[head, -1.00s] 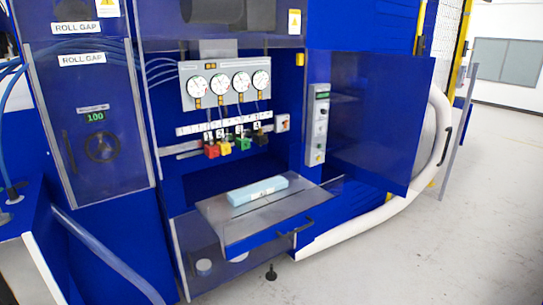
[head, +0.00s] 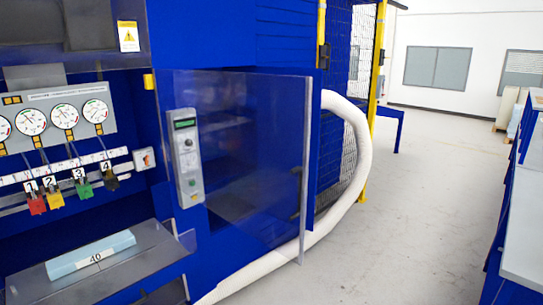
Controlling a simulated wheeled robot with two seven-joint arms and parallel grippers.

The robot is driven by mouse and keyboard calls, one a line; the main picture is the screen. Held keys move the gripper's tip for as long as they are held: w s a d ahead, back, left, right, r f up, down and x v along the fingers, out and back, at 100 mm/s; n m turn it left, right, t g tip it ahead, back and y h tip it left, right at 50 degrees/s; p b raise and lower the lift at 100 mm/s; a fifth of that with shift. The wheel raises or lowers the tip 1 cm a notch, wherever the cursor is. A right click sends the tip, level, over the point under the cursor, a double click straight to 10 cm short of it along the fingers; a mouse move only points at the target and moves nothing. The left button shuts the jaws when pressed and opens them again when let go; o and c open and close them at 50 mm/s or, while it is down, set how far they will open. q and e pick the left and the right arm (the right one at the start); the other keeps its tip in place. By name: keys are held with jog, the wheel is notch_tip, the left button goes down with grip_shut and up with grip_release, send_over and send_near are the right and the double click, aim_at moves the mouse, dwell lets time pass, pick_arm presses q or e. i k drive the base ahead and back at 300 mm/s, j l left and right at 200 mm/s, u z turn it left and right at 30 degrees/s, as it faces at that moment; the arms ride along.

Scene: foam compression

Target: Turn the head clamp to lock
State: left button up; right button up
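No part labelled as a head clamp can be made out. The blue machine (head: 275,45) fills the left and middle of the head view. Several numbered, coloured clamp-like blocks hang on a rail below the gauges: red (head: 37,205), yellow (head: 55,200), green (head: 84,189) and dark (head: 110,181). A light blue foam block (head: 91,255) marked 40 lies on the grey shelf (head: 150,258) below them. Neither of my grippers shows in the head view.
A clear door panel (head: 250,150) stands open, with a grey control box (head: 186,155) beside it. A thick white hose (head: 355,150) curves down to the floor. Grey floor (head: 420,220) is open in the middle; blue benches (head: 520,200) stand at right.

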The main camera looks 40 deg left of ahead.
aim_at(145, 160)
jog(key=i+l+u, duration=0.1)
jog(key=i, duration=0.45)
jog(key=i+l+u, duration=0.1)
jog(key=i+l, duration=0.15)
jog(key=i, duration=0.3)
jog(key=i+u, duration=0.2)
jog(key=u, duration=0.25)
jog(key=i+l+u, duration=0.1)
jog(key=u, duration=0.4)
jog(key=i+l+u, duration=0.2)
jog(key=u, duration=0.25)
jog(key=i+l+u, duration=0.15)
jog(key=u, duration=0.35)
jog(key=l, duration=0.1)
